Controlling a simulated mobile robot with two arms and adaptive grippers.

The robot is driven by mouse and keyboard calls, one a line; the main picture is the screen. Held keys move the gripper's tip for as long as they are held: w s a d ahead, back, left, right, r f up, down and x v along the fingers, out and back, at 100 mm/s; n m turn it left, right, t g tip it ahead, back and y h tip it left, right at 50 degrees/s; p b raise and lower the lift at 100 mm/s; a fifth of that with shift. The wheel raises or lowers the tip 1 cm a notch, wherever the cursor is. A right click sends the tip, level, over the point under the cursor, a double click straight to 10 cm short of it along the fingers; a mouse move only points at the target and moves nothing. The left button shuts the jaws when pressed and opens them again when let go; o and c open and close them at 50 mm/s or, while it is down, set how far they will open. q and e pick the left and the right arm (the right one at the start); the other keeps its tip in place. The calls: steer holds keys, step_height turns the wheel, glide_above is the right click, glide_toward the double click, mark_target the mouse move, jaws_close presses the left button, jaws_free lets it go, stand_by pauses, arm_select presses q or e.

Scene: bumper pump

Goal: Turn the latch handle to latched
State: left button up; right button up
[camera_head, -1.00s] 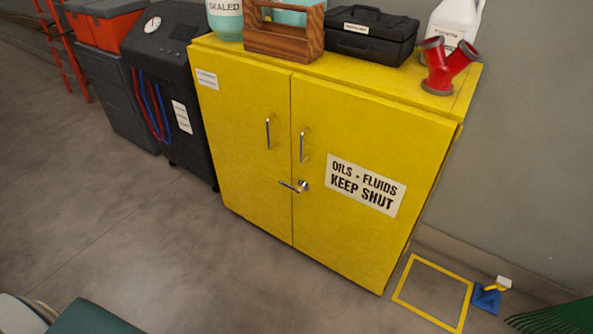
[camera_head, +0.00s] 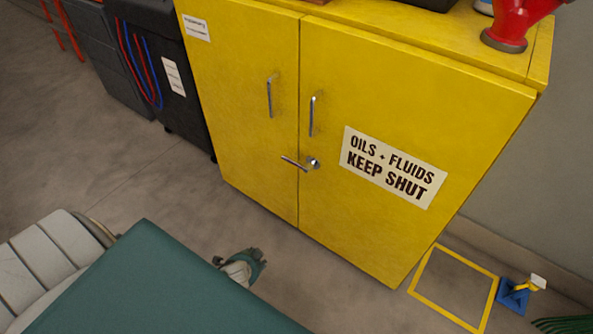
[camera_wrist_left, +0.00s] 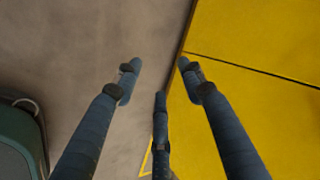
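The latch handle (camera_head: 296,163) is a small metal lever on the front of the yellow cabinet (camera_head: 245,120). Its pivot is on the right door, and the lever points left across the seam, tilted slightly up at its free end. Both doors are shut. One gripper (camera_head: 243,265) shows low in the head view, below and left of the latch and well apart from it; which arm it belongs to is hard to tell there. In the left wrist view my left gripper (camera_wrist_left: 158,75) has its fingers spread and empty, with the cabinet to the right. My right gripper is not identifiable.
Two upright door handles (camera_head: 312,114) stand out above the latch. A dark machine with hoses (camera_head: 150,75) stands left of the cabinet. A yellow floor frame (camera_head: 435,305) and a blue dustpan-like item (camera_head: 513,294) lie at right. The floor before the cabinet is open.

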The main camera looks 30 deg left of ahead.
arm_select(q)
steer(key=w+a+r+m+t+y+b, duration=0.1)
steer(key=w+a+r+m+t+b, duration=0.2)
steer(key=w+b, duration=0.6)
arm_select(e)
steer(key=w+a+f+b, duration=0.1)
steer(key=w+f+b, duration=0.3)
steer(key=w+b, duration=0.3)
arm_select(q)
steer(key=m+t+y+b, duration=0.1)
steer(key=m+t+b, duration=0.1)
steer(key=m+t, duration=0.3)
glide_toward(291, 162)
steer(key=f+n+t, duration=0.1)
steer(key=f, duration=0.1)
steer(key=x, duration=0.5)
steer(key=b+x, duration=0.1)
steer(key=x, duration=0.3)
steer(key=shift+w+a, duration=0.4)
steer(key=shift+w, duration=0.3)
arm_select(e)
step_height(291, 162, up, 8)
steer(key=w+t, duration=0.1)
steer(key=w, duration=0.1)
steer(key=shift+w, duration=0.2)
arm_select(q)
jaws_close()
